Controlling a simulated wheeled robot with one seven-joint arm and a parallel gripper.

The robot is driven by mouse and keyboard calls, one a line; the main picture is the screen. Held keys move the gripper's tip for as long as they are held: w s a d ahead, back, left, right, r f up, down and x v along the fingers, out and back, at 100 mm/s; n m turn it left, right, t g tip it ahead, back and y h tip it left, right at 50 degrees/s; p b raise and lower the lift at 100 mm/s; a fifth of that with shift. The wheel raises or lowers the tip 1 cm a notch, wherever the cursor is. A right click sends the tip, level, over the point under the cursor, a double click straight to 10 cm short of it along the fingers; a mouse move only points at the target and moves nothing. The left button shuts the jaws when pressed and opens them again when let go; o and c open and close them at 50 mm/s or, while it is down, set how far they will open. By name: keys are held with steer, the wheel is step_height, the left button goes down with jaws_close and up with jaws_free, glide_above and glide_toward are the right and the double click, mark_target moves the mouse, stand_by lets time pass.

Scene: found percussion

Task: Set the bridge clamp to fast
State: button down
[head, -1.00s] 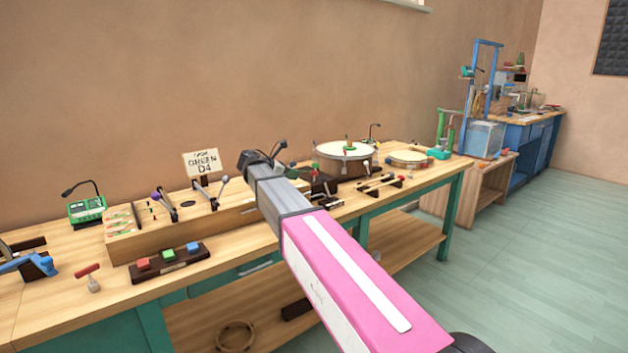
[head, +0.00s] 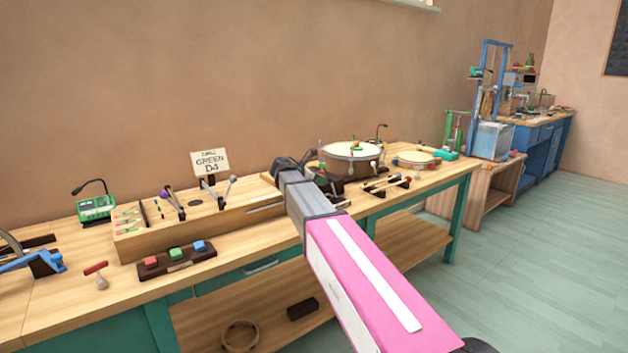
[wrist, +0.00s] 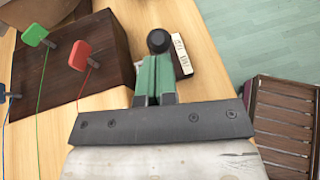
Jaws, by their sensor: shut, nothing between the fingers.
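I cannot pick out the bridge clamp for sure. In the wrist view a black ball knob (wrist: 158,41) sits right at my fingertips and may be its lever. A small pale label (wrist: 182,58) with dark marks, too small to read, lies beside it. My gripper (wrist: 155,62) has its green fingers together, with nothing seen between them; I cannot tell whether they touch the knob. A dark block (wrist: 75,60) with green, red and blue flags on thin wires is to the left. In the head view my arm hides the fingers and the spot beneath them.
A long wooden box with strings and levers (head: 150,245) lies left of my arm, behind a rack of coloured blocks (head: 176,262). A drum (head: 352,152) stands behind to the right. A card reading "GREEN D4" (head: 210,162) stands at the back. The right floor (head: 520,240) is clear.

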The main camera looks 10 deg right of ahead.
steer(key=shift+d+f, duration=0.1)
steer(key=shift+d, duration=0.1)
steer(key=shift+w, duration=0.1)
steer(key=w+d+r+g+y, duration=0.2)
steer(key=w+d+g+y, duration=0.1)
steer(key=d+y, duration=0.3)
steer(key=shift+w+d+r+n, duration=0.2)
steer(key=shift+w+d+n, duration=0.2)
steer(key=shift+w+d, duration=0.15)
stand_by(0.5)
stand_by(0.3)
steer(key=shift+r, duration=0.1)
